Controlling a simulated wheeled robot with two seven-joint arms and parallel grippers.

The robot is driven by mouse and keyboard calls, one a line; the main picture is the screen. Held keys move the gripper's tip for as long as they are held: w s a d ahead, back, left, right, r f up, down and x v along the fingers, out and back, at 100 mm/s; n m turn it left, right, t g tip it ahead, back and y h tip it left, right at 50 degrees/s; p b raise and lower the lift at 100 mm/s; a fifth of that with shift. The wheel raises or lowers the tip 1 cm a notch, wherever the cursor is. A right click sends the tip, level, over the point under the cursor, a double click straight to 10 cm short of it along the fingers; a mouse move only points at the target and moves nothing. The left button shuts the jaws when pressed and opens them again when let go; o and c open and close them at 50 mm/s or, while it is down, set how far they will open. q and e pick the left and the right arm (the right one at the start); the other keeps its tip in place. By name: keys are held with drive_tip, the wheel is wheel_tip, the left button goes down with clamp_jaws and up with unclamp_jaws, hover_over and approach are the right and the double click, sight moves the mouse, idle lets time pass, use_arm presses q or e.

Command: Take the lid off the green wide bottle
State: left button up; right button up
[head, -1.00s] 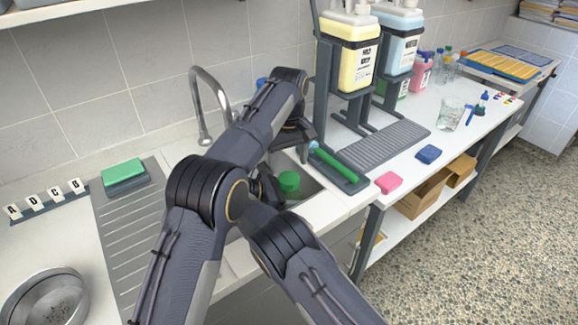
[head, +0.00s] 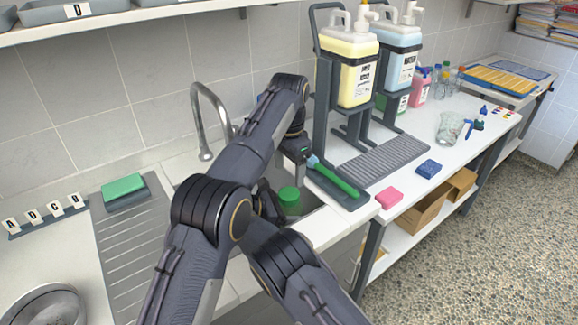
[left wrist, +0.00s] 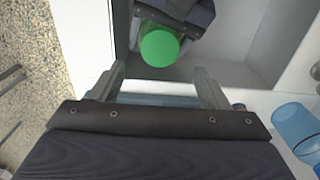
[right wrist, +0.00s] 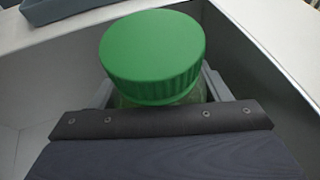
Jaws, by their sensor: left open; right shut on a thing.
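The green wide bottle stands upright over the sink, topped by a green ribbed lid (head: 289,195). In the right wrist view the lid (right wrist: 152,48) is on the clear bottle body (right wrist: 160,102). My right gripper (right wrist: 158,88) is shut on the bottle body below the lid; in the head view my own arm hides much of it. My left gripper (head: 298,152) is above and behind the bottle in the head view. In the left wrist view its fingers (left wrist: 162,84) are open and empty, and the lid (left wrist: 160,47) is ahead of them, apart from them.
The sink (head: 318,204) has a tap (head: 205,128) behind it. A green-handled brush (head: 335,178) lies on a grey tray close to my left gripper. The yellow jug (head: 350,75) stands in a rack to the right. Blue cups (left wrist: 293,120) show in the left wrist view.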

sight(289, 193)
use_arm(q)
wheel_tip(289, 193, down, 8)
drive_tip(key=shift+r, duration=0.2)
drive_tip(key=shift+c, duration=0.4)
drive_tip(key=c, duration=0.9)
drive_tip(key=n, duration=0.6)
drive_tip(key=shift+c, duration=0.2)
drive_tip(key=shift+r, duration=0.25)
drive_tip(key=shift+r, duration=0.95)
drive_tip(key=shift+r, duration=1.95)
